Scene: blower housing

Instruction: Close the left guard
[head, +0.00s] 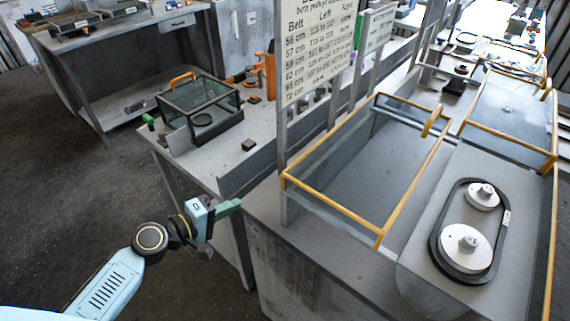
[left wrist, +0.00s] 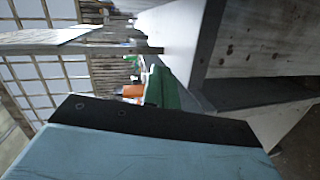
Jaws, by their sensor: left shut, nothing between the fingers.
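The left guard (head: 331,209), a yellow-edged frame with clear panels, is swung open to the left of the grey blower housing (head: 420,265). A yellow handle (head: 433,120) stands near its far right corner. On the housing, a black belt runs around two pale pulleys (head: 466,248), uncovered. My left gripper (head: 233,206) is shut and empty, left of and apart from the guard, near the bench's front corner. Its green fingers (left wrist: 160,90) also show in the left wrist view, with the guard not clearly recognisable there. My right gripper is out of view.
A sign board (head: 315,50) on posts stands behind the guard. A second yellow-edged guard (head: 510,118) is at the right. A glass-sided box with an orange handle (head: 200,108) sits on the left bench. The floor left of my arm is clear.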

